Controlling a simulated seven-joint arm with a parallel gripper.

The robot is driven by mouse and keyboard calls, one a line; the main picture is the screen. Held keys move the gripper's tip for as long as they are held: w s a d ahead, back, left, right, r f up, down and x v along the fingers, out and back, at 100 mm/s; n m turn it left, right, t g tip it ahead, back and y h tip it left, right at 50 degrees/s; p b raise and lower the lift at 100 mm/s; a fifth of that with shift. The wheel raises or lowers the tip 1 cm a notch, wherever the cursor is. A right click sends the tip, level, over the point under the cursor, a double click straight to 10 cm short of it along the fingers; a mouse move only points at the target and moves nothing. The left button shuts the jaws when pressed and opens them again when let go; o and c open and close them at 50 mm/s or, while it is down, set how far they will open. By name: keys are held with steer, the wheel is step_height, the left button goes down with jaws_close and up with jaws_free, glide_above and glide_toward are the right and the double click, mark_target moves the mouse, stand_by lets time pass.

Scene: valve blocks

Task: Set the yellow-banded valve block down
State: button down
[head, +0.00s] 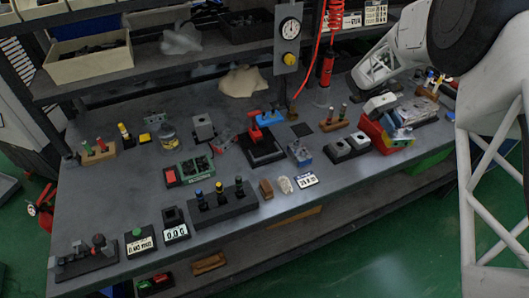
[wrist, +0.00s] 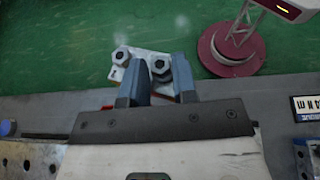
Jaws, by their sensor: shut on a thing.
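In the wrist view, my gripper (wrist: 157,75) has its two blue-grey fingers around a pale valve block (wrist: 143,62). Dark hexagonal fittings show on the block, one between the fingers and one left of them. No yellow band can be made out from this side, and the fingers hide part of the block. Green floor shows behind the block, and the grey bench edge lies lower in the picture. Whether the block touches anything is not clear.
In the head view the grey bench (head: 130,195) holds a black stand with several coloured-top posts (head: 220,200), a red and black fixture (head: 265,148), and a red bin (head: 375,135) at right. The wrist view shows a dark red round base (wrist: 228,50) at upper right.

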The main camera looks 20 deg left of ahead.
steer(key=s+a+m+t+y, duration=0.2)
steer(key=s+a+m+y, duration=0.4)
steer(key=a+m+y, duration=0.45)
steer(key=s+a+m+t+y, duration=0.1)
steer(key=s+a+m+y, duration=0.7)
steer(key=m+y, duration=0.4)
steer(key=shift+s+a+f+m+t+y, duration=0.1)
steer(key=shift+s+a+f+m+t, duration=0.6)
steer(key=shift+s+a+m+t, duration=0.85)
steer(key=shift+s+a+f+m+t+y, duration=0.1)
steer(key=shift+s+a+f+m+t, duration=0.9)
steer(key=shift+s+t, duration=0.85)
steer(key=shift+s+a+f+m+t+y, duration=0.1)
steer(key=shift+s+a+f+m+t, duration=0.3)
steer(key=shift+s+a+m+t, duration=1)
steer(key=shift+s+d+t, duration=0.25)
steer(key=shift+s+t, duration=0.05)
steer(key=shift+s+m+t, duration=0.15)
steer(key=shift+m+t, duration=0.35)
steer(key=shift+m, duration=0.2)
steer(key=shift+r+m+t+h, duration=0.1)
steer(key=shift+m+t+h, duration=0.35)
steer(key=shift+m+t, duration=0.05)
